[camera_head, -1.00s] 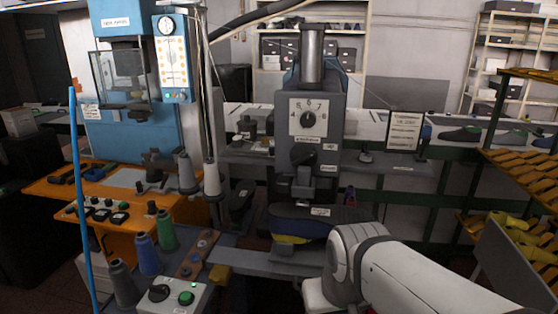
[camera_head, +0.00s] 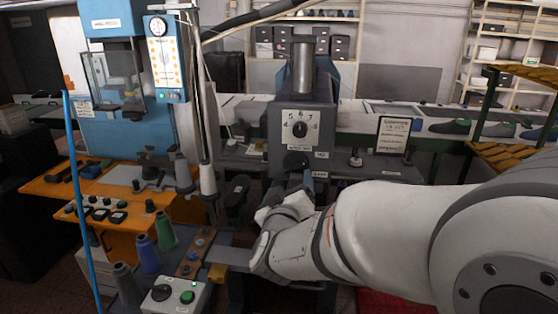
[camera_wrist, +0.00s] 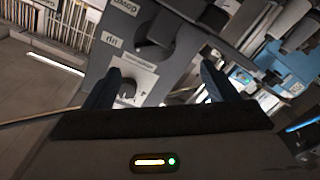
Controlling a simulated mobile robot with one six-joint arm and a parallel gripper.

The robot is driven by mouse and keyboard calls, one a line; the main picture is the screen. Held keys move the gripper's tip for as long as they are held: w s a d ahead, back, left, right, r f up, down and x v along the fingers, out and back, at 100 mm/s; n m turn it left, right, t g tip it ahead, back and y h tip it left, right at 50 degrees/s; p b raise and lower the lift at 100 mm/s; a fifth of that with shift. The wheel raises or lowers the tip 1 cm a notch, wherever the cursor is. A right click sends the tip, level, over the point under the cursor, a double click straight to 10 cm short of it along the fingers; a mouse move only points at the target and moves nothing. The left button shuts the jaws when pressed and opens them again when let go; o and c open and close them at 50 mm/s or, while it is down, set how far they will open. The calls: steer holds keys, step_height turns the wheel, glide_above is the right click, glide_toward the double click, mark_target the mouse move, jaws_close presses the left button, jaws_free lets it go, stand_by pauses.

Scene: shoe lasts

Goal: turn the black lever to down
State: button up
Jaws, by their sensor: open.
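The black lever (camera_head: 296,160) is a dark rounded handle on the front of the grey machine, below a white number dial. Its lower part meets my gripper in the head view, and which way it points is unclear. In the wrist view it shows as a dark round shape (camera_wrist: 163,28) near the top, beyond the fingers. My gripper (camera_wrist: 160,68) is open, its two dark fingers apart with nothing between them. In the head view my gripper is at the machine's front, just below the lever, and mostly hidden by my wrist.
The dial (camera_head: 300,129) with its black knob sits just above the lever. A framed sign (camera_head: 393,134) stands on the right.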

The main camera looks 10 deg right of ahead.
mark_target(294, 167)
steer(key=p+x, duration=0.1)
steer(key=x, duration=0.7)
steer(key=shift+s+d+r+p, duration=0.1)
steer(key=shift+d+r+p, duration=0.15)
steer(key=shift+p, duration=0.15)
steer(key=c, duration=1)
